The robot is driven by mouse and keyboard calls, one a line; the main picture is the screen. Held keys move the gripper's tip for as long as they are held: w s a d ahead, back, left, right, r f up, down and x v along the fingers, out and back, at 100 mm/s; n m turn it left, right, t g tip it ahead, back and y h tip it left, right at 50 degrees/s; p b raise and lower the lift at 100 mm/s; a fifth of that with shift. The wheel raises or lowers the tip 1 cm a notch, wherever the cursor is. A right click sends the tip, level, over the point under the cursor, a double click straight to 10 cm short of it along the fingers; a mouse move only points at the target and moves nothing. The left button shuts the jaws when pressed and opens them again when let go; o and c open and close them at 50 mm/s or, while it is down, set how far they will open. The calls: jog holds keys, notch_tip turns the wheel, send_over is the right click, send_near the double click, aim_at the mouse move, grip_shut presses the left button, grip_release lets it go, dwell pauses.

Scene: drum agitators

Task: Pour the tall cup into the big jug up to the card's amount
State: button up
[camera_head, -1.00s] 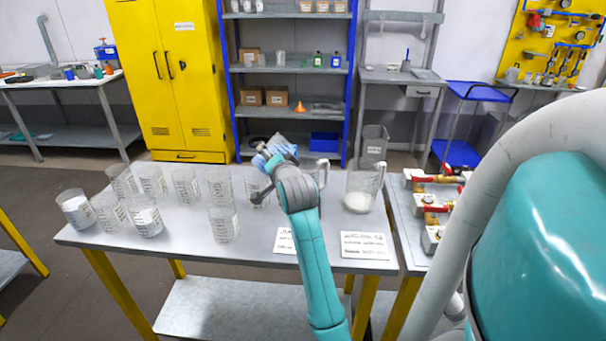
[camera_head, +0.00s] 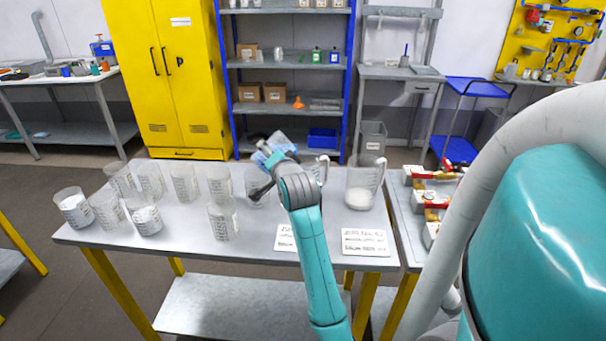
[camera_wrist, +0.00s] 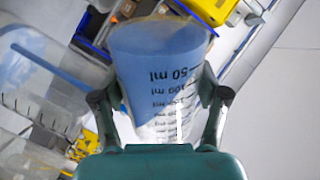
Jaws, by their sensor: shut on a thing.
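My gripper (camera_wrist: 160,98) is shut on a tall clear cup (camera_wrist: 165,60) with printed ml marks and a blue tint; its fingers are on either side of it. In the head view the cup (camera_head: 276,148) is raised and tilted above the back of the table, and my gripper (camera_head: 265,172) partly hides it. A big clear jug (camera_head: 362,184) with a handle and some white content stands to the right. Another handled jug (camera_head: 320,168) is partly hidden behind my arm. A card (camera_head: 367,243) lies before the big jug; its writing is too small to read.
Several clear beakers (camera_head: 222,222) stand on the left half of the table (camera_head: 180,246), some with white content. A second card (camera_head: 286,238) lies beside my arm. A bench with red-handled valves (camera_head: 432,198) adjoins at right. The table's front is mostly clear.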

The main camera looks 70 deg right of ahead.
jog(key=shift+f+m+p, duration=0.1)
jog(key=shift+m+p, duration=0.2)
jog(key=shift+p, duration=0.45)
dwell(0.4)
jog(key=shift+f+m, duration=0.15)
jog(key=shift+m, duration=0.25)
dwell(0.8)
